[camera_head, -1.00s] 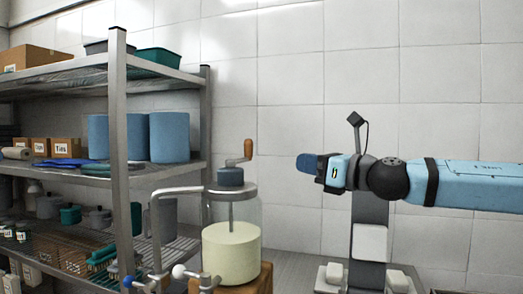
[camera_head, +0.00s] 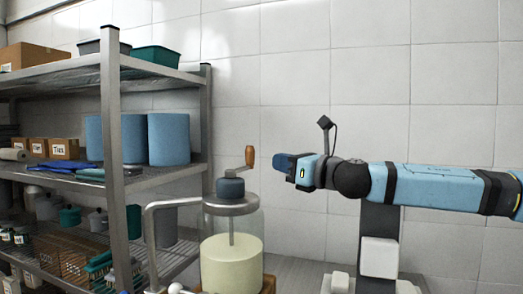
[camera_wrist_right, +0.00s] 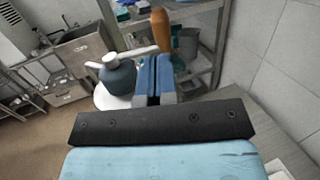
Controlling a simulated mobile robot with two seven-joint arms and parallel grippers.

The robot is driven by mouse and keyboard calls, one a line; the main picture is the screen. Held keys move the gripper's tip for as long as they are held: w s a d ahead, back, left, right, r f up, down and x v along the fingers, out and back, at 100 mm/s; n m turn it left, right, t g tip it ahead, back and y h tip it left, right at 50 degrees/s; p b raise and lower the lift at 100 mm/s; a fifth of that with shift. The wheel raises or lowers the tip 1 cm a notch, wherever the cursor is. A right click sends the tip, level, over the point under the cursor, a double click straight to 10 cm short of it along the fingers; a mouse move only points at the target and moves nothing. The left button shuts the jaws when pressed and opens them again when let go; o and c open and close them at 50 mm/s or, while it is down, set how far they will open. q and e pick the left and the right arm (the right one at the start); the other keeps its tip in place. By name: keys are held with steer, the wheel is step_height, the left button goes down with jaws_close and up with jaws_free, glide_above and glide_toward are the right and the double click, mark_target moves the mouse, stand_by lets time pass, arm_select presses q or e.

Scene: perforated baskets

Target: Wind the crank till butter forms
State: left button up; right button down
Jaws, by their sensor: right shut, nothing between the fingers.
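The butter churn stands in front of me, a clear jar (camera_head: 231,262) of pale yellow cream with a grey lid and blue-grey hub (camera_head: 230,188). Its crank has an upright orange-brown wooden handle (camera_head: 250,156). In the right wrist view the handle (camera_wrist_right: 189,43) is just beyond the fingertips, slightly right, and the hub (camera_wrist_right: 118,77) is to the left. My right gripper (camera_head: 279,162) is to the right of the handle at about its height, apart from it. Its blue fingers (camera_wrist_right: 155,75) are shut and empty. My left gripper is out of view.
A metal shelf rack (camera_head: 110,150) with blue canisters (camera_head: 169,139), boxes and bins stands at the left. A bent metal pipe (camera_head: 165,204) is beside the jar. A wooden block (camera_head: 268,284) shows beneath it. The tiled wall behind is clear.

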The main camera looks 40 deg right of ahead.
arm_select(q)
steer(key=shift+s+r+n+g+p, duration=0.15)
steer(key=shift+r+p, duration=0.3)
steer(key=shift+p, duration=0.75)
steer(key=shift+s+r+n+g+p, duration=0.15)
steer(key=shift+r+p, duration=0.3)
steer(key=shift+p, duration=0.7)
arm_select(e)
steer(key=d+x, duration=0.1)
steer(key=x, duration=0.5)
steer(key=shift+a, duration=0.4)
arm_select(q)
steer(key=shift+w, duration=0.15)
